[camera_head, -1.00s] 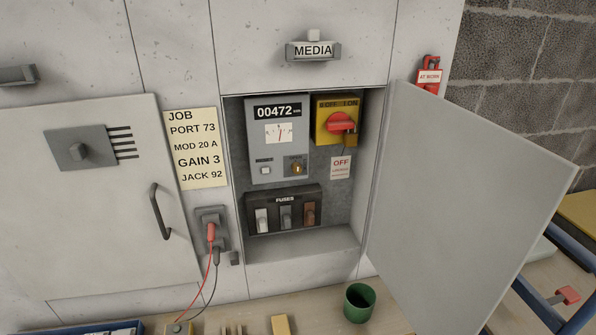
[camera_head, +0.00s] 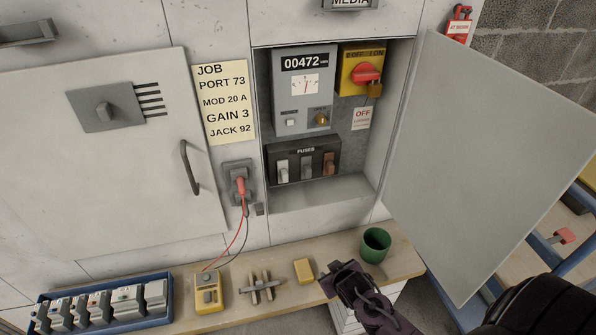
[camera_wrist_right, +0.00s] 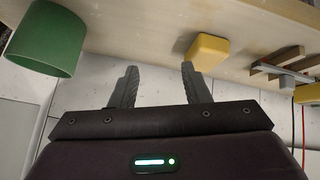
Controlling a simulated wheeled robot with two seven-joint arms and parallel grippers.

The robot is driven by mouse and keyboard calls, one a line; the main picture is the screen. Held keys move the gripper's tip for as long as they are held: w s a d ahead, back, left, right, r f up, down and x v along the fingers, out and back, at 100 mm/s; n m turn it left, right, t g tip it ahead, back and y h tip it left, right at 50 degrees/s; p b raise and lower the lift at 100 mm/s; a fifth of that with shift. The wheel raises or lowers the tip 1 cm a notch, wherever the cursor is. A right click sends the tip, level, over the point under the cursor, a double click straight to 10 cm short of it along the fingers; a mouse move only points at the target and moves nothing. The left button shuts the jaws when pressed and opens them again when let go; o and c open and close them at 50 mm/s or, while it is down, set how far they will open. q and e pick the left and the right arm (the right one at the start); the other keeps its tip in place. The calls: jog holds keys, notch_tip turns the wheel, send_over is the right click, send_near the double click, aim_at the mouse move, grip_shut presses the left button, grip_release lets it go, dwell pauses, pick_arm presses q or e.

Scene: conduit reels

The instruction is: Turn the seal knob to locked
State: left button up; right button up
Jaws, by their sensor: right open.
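The grey meter (camera_head: 305,88) is in the open cabinet recess and reads 00472. A small brass knob (camera_head: 321,119) sits at its lower right, beside a white button. The knob's label is too small to read, so I cannot tell its setting. My right gripper (camera_head: 342,277) is at the lower middle of the head view, over the bench edge, well below the recess. In the right wrist view its two fingers (camera_wrist_right: 160,80) are apart with nothing between them. My left gripper is not in view.
The open cabinet door (camera_head: 480,150) blocks the right side. A yellow switch (camera_head: 362,70) with red handle and padlock is right of the meter, fuses (camera_head: 304,162) below. A green cup (camera_head: 375,245), yellow block (camera_head: 304,271), yellow tester (camera_head: 208,290) and blue tray (camera_head: 170,318) are on the bench.

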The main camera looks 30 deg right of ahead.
jog(key=w+d+r+t+h, duration=0.1)
jog(key=w+d+r+t, duration=0.15)
jog(key=r, duration=0.45)
jog(key=w+d+r+t, duration=0.2)
jog(key=w+r, duration=0.2)
jog(key=r, duration=0.3)
jog(key=t+p, duration=0.2)
jog(key=t, duration=0.3)
send_near(323, 123)
jog(key=w, duration=0.2)
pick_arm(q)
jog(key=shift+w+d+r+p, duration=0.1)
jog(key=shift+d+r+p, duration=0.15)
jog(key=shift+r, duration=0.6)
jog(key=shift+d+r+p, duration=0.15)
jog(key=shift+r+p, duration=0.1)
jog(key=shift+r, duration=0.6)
pick_arm(e)
jog(key=shift+w+d+f, duration=0.1)
jog(key=shift+w+d, duration=0.15)
jog(key=shift+w, duration=0.85)
jog(key=shift+w+d, duration=0.2)
jog(key=shift+w, duration=0.9)
jog(key=shift+w+d+f, duration=0.1)
jog(key=shift+w+d, duration=0.15)
jog(key=shift+w, duration=0.8)
jog(key=shift+c, duration=0.4)
grip_shut()
